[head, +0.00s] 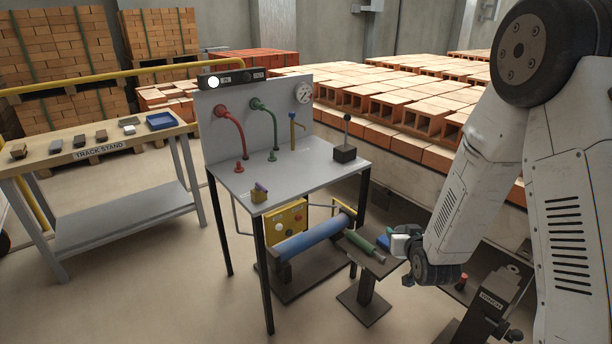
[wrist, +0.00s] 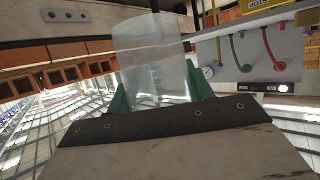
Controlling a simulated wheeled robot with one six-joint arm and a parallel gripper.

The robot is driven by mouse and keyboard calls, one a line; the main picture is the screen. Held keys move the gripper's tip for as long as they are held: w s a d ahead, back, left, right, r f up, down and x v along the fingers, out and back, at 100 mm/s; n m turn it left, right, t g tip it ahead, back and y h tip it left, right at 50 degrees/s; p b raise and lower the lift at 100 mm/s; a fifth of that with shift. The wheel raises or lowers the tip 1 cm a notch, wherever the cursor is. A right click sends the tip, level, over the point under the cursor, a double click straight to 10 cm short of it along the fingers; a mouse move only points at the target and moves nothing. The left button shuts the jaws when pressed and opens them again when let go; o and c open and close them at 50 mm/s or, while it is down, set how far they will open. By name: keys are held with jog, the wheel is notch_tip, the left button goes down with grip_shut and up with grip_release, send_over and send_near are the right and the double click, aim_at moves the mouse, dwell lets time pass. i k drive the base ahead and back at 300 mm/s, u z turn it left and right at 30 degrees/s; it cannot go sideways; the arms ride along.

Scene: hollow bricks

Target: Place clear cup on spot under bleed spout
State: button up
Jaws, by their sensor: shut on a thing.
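The clear cup (wrist: 152,50) stands out between the green fingers of my gripper (wrist: 155,88) in the wrist view, and the gripper is shut on it. In the head view my gripper (head: 388,240) is low at the right of the grey bench (head: 325,172), apart from it; I cannot make out the cup there. A brass spout (head: 292,128) with a blue handle stands at the back of the bench, right of the red and green pipes. The bench top under this spout looks empty; no marked spot can be made out.
A blue roller (head: 315,237) and a dark stand (head: 365,290) are below and beside the bench. The bench's middle is clear.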

aim_at(305, 157)
jog(key=k, duration=0.45)
jog(key=z, duration=0.9)
jog(key=i, duration=1.65)
jog(key=u, duration=1.35)
jog(key=i, duration=1.3)
jog(key=u, duration=0.05)
